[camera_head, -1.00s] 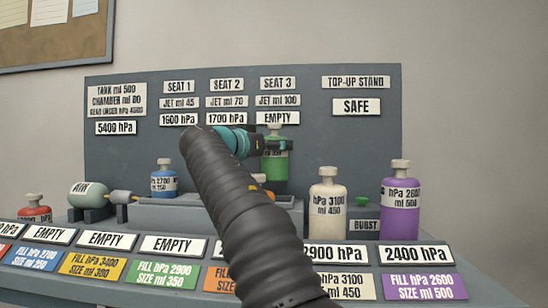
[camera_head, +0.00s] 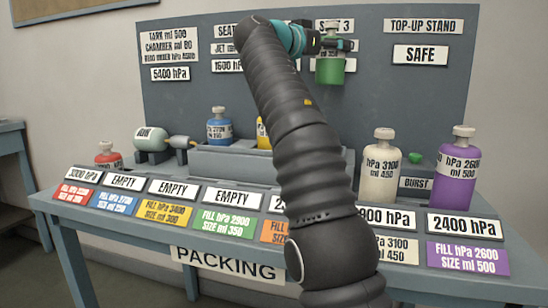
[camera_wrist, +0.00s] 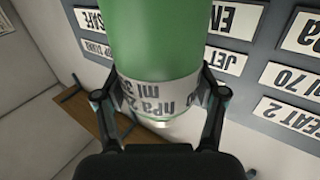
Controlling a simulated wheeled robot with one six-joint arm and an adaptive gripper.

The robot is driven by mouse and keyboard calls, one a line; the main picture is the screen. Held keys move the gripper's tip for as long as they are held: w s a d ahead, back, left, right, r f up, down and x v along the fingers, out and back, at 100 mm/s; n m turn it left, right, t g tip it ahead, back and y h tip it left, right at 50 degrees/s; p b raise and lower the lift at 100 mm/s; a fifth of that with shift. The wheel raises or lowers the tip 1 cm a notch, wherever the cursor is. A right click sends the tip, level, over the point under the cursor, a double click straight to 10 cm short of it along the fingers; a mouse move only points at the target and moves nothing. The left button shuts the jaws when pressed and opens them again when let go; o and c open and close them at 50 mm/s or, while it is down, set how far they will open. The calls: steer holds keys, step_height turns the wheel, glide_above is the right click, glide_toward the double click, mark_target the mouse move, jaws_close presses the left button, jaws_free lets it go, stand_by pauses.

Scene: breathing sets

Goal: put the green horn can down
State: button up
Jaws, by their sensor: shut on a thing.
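The green horn can (camera_head: 330,70) is held up in the air in front of the grey board, below the SEAT 3 sign, clear of the bench. My gripper (camera_head: 331,46) is shut on it near its top. In the wrist view the green can (camera_wrist: 155,35) fills the top middle, with its white label between my gripper's fingers (camera_wrist: 158,92). The label is partly cut off. On the front ledge, a green card (camera_head: 223,222) reads FILL hPa 2900 SIZE ml 350, under a plate reading EMPTY (camera_head: 234,198).
A blue can (camera_head: 219,128), a partly hidden yellow can (camera_head: 263,134) and a red can (camera_head: 108,156) stand left of my arm. A cream can (camera_head: 380,170) and a purple can (camera_head: 457,172) stand right. A teal tank (camera_head: 151,140) is at the left. My arm covers the ledge's middle.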

steer(key=shift+f+b, duration=5.4)
steer(key=shift+f, duration=3.4)
steer(key=shift+f, duration=0.25)
steer(key=o, duration=1.3)
steer(key=shift+o, duration=0.2)
steer(key=shift+r, duration=0.1)
steer(key=v, duration=0.7)
steer(key=shift+a, duration=0.25)
